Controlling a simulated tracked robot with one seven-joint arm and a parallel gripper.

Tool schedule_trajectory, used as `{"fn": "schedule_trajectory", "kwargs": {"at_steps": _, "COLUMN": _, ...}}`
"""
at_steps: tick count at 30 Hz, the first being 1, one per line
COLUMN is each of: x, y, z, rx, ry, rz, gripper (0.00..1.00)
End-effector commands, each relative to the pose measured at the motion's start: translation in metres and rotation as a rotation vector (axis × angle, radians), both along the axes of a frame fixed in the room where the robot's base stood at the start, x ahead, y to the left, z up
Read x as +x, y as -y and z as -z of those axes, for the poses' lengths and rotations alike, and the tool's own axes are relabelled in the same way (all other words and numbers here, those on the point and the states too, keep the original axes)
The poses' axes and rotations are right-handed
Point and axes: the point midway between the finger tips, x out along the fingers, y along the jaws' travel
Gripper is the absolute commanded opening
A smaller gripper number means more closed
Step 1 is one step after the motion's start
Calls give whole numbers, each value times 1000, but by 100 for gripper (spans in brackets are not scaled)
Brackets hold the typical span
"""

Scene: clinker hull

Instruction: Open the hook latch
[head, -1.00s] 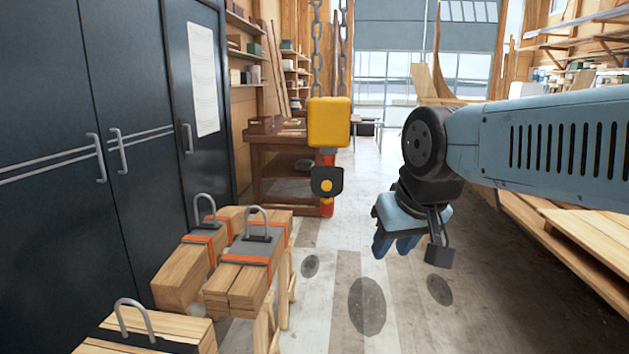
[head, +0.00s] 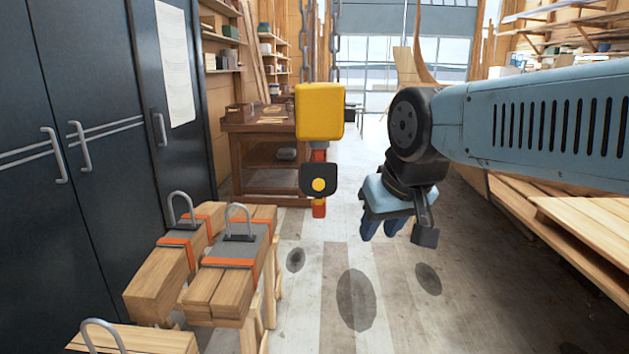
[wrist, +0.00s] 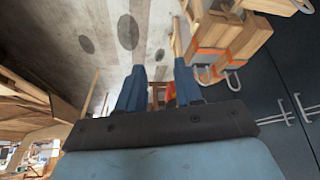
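A yellow hoist block (head: 319,111) hangs from chains in the middle of the head view. Below it is a black piece with a yellow round centre (head: 318,180), and an orange-red part (head: 319,208) shows under that. I cannot make out a separate latch. My gripper (head: 378,232), with blue fingers, is right of the hanging hook and points downward, apart from it. In the wrist view my gripper (wrist: 157,72) is open, with a gap between the fingers. A red piece (wrist: 168,92) shows beyond that gap.
Strapped timber bundles (head: 235,275) with metal shackles on top stand at lower left, beside dark cabinets (head: 100,170). A wooden workbench (head: 265,150) stands behind the hoist. Planks (head: 590,235) lie at the right. The floor (head: 330,285) below the hook is open.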

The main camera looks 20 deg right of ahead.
Motion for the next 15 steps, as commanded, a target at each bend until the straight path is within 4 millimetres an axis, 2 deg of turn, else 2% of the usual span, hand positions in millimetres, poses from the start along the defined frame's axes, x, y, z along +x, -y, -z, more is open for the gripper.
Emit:
{"fn": "schedule_trajectory", "kwargs": {"at_steps": 8, "x": 3, "y": -1, "z": 2, "rx": 30, "ry": -28, "rz": 32, "gripper": 35}}
{"fn": "schedule_trajectory", "kwargs": {"at_steps": 15, "x": 21, "y": -11, "z": 16, "rx": 244, "ry": -231, "rz": 268, "gripper": 35}}
